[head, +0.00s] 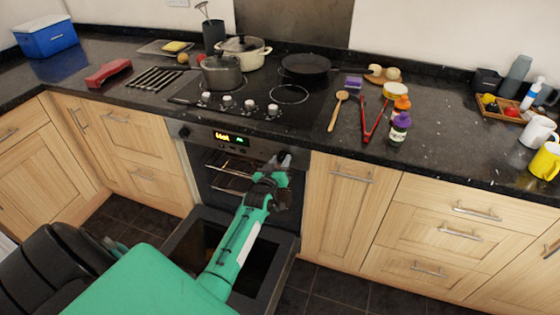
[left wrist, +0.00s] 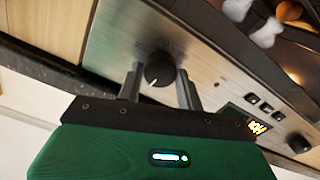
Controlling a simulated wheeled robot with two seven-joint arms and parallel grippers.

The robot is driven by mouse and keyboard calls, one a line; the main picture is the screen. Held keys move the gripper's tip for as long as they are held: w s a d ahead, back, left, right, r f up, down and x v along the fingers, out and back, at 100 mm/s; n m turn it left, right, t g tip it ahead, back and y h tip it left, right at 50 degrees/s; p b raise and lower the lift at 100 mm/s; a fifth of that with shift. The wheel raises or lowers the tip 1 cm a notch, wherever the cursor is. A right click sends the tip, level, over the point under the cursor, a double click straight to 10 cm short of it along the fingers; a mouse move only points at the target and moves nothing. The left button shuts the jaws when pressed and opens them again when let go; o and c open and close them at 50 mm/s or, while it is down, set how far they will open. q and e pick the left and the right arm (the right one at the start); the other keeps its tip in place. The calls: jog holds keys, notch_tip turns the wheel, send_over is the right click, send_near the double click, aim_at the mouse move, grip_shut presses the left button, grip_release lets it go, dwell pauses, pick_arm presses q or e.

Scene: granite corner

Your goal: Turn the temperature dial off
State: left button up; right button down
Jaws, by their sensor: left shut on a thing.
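The oven's control panel (head: 228,140) lies under the hob, with a lit display and a round dark dial near each end. My left gripper (head: 282,160) is at the panel's right end and hides the dial there in the head view. In the left wrist view that dial (left wrist: 160,69) sits between the two fingers, and the left gripper (left wrist: 161,90) is shut on it. A pale pointer mark shows on the dial's face, towards the lower left in that view. The other dial (left wrist: 298,143) is clear of the gripper. My right gripper is not in view.
The oven door (head: 190,240) hangs open below my left arm. Hob knobs (head: 250,105), a grey pot (head: 222,73) and a black pan (head: 306,64) are above the panel. A wooden spoon (head: 338,110), red tongs (head: 374,122) and a purple-capped jar (head: 399,128) lie or stand right of the hob.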

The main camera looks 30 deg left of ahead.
pick_arm(q)
jog(key=shift+f+n, duration=0.1)
jog(key=shift+n, duration=0.7)
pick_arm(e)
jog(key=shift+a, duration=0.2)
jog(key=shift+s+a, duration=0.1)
pick_arm(q)
jog(key=o, duration=0.9)
jog(key=shift+o, duration=0.4)
jog(key=shift+n, duration=0.3)
jog(key=v, duration=1.4)
jog(key=shift+b, duration=0.4)
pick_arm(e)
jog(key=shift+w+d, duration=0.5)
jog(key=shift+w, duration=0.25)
